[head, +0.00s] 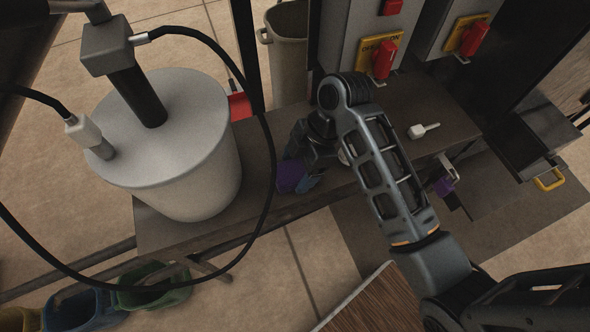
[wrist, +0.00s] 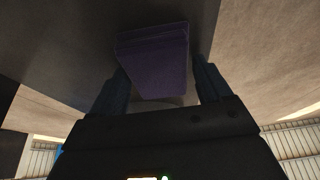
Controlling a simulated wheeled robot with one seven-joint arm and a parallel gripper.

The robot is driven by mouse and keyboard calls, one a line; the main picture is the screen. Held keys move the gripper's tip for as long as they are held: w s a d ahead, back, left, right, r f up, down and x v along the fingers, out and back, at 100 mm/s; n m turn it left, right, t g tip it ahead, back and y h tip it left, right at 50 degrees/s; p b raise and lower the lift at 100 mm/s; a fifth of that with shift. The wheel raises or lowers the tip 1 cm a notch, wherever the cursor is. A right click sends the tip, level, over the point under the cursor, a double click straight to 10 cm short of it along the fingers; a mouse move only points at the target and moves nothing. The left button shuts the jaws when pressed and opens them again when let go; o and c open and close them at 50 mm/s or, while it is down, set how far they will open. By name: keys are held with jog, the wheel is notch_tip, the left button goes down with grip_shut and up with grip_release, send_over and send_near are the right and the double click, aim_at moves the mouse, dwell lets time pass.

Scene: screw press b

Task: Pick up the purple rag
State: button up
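The purple rag (head: 290,177) is at the front edge of the dark bench in the head view, partly hidden by my gripper (head: 304,166). In the wrist view the rag (wrist: 153,62) looks like a folded dark purple block. It lies between the two fingers of my gripper (wrist: 162,78). The fingers are apart, one on each side of the rag. A narrow gap shows between the rag and the right finger; contact on the left side cannot be told.
A large pale cylinder (head: 205,150) with cables stands on the bench (head: 165,228) to the left. Grey boxes with red switches (head: 383,58) are behind. A white-handled tool (head: 423,130) lies to the right. Colored bins (head: 150,286) stand lower left.

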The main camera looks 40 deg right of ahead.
aim_at(298, 169)
jog(key=c, duration=0.6)
notch_tip(298, 169, up, 9)
jog(key=shift+p, duration=0.7)
jog(key=shift+r+p, duration=0.8)
jog(key=shift+p, duration=0.15)
jog(key=o, duration=0.5)
jog(key=c, duration=0.6)
jog(key=shift+f, duration=0.15)
